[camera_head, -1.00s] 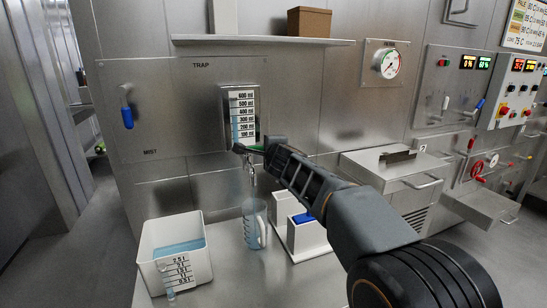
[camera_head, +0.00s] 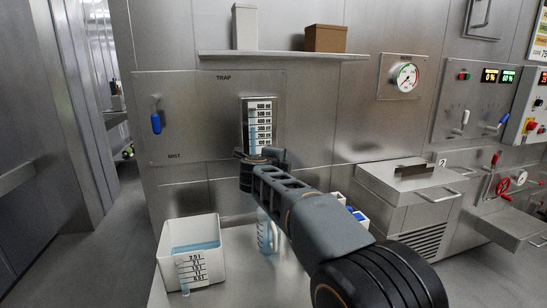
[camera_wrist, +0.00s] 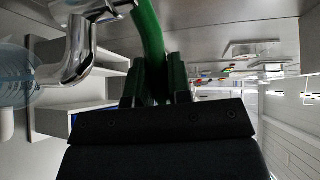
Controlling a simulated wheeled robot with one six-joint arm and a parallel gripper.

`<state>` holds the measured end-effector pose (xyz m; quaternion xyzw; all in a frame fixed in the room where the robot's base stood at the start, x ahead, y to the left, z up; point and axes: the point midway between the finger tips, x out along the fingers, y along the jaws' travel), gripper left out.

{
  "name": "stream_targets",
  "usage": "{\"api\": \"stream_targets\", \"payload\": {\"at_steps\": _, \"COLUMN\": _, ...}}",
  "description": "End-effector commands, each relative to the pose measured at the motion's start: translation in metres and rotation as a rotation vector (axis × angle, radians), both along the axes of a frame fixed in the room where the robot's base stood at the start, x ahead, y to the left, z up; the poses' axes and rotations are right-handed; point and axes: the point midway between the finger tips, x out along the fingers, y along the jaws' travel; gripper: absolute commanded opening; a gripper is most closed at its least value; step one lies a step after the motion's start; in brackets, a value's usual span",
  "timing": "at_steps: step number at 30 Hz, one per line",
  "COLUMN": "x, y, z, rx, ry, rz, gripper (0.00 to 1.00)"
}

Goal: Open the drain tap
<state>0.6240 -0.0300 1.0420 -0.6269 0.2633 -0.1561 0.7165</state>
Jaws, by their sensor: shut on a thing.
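In the wrist view the green tap lever (camera_wrist: 150,32) runs between the two fingers of my gripper (camera_wrist: 157,72), which is shut on it. The chrome tap spout (camera_wrist: 78,55) bends down beside the lever, at the left of that view. In the head view my gripper (camera_head: 258,160) is just below the trap's gauge (camera_head: 260,124), and my arm hides the tap and the lever. A clear measuring jug (camera_head: 266,236) stands below, partly behind my arm. It shows at the left edge of the wrist view (camera_wrist: 14,75).
A white tub (camera_head: 209,264) with bluish water stands at the left on the counter. A white holder (camera_head: 338,200) is partly hidden behind my arm. A blue-handled valve (camera_head: 156,122) is on the panel at left. A metal box (camera_head: 410,190) stands at right.

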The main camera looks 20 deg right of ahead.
Motion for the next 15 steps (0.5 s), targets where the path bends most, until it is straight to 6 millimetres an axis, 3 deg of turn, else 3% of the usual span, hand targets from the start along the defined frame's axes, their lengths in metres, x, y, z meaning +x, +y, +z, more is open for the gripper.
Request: {"api": "stream_targets", "payload": {"at_steps": 15, "x": -0.008, "y": 0.022, "z": 0.000, "rx": -0.001, "ry": 0.008, "rz": -0.310, "gripper": 0.00}}
